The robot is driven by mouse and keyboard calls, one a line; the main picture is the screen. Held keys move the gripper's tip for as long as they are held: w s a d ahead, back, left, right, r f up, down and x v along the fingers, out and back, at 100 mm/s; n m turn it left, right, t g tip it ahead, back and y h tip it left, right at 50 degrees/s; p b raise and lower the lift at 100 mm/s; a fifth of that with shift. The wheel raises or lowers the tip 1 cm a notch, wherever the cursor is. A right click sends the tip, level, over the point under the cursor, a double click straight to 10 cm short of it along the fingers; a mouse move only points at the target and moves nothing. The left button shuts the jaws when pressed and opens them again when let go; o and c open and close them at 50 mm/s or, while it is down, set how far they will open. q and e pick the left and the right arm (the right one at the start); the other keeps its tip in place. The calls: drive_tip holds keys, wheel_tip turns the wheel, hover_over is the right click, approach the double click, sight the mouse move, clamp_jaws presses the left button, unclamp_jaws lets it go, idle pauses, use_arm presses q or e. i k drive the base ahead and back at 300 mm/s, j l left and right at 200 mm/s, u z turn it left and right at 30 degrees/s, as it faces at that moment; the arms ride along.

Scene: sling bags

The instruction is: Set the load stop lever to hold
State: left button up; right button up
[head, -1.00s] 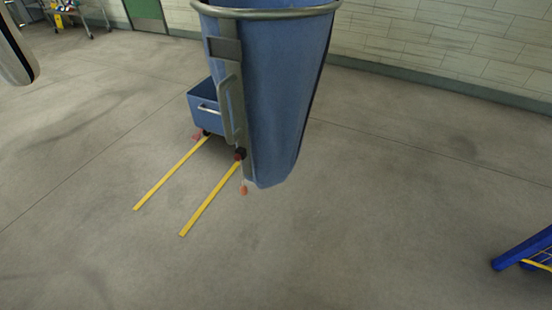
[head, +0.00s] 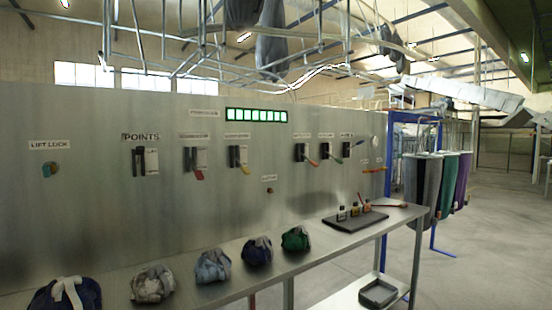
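A grey metal control panel (head: 90,130) fills the left and middle of the head view. It carries several levers under small labels. Under the label POINTS is a pair of black levers (head: 140,162). To their right are a lever with a red handle (head: 198,174) and one with a yellow handle (head: 245,170). Neither gripper is in view.
A metal bench (head: 330,245) runs along the panel, with several tied cloth bundles, including a green one (head: 295,239), and a dark tray (head: 355,219) of small bottles. Hanging bags (head: 424,185) and a blue frame stand right. Open floor (head: 500,230) lies at far right.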

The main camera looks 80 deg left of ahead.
sight(246, 171)
drive_tip(key=u, duration=3.05)
